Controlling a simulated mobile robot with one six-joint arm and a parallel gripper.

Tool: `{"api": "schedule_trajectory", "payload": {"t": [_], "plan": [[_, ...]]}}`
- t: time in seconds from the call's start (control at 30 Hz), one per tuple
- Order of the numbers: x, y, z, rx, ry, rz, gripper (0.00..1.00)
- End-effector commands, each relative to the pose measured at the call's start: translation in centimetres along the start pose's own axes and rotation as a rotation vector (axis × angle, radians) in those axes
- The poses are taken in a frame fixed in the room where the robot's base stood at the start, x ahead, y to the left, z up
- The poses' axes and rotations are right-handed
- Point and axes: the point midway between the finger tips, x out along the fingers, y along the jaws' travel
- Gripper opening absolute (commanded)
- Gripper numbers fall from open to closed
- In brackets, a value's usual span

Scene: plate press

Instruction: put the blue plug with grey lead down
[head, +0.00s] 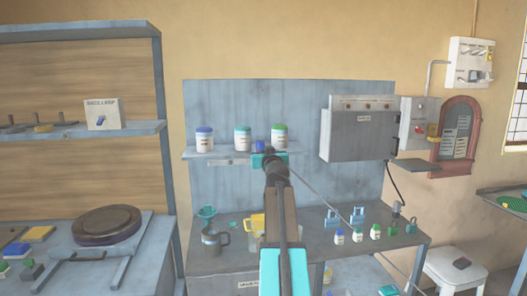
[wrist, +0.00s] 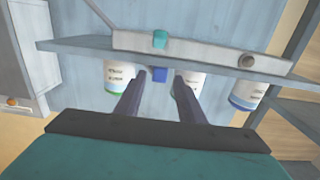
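A small blue block, apparently the blue plug (head: 259,146), is at the shelf (head: 205,153) on the back panel, just beyond my gripper (head: 268,157). In the wrist view, which looks upside down, the blue plug (wrist: 159,75) shows between my two dark fingers (wrist: 158,82). The fingers are apart, with a visible gap on each side of it. A grey lead (head: 345,214) slants down to the right from near my gripper; it also shows at the wrist view's upper left (wrist: 100,14). Where it joins the plug is hidden.
White jars (head: 204,139) stand on the shelf beside my gripper. A grey strip (head: 228,162) with a teal piece (wrist: 160,38) runs along the shelf. A grey box (head: 357,136) hangs at right. Small bottles (head: 357,236) and a jug (head: 213,240) crowd the bench below.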

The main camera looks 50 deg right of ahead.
Motion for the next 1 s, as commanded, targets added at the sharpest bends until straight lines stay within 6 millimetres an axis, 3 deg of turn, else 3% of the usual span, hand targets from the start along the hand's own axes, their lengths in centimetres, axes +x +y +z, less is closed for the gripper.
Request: {"api": "schedule_trajectory", "payload": {"t": [0.5, 1.0], "plan": [[-5.1, 0.0, 0.1, -0.001, 0.001, 0.000, 0.35], [-5.8, 0.0, 0.0, 0.000, 0.000, 0.000, 0.35]]}}
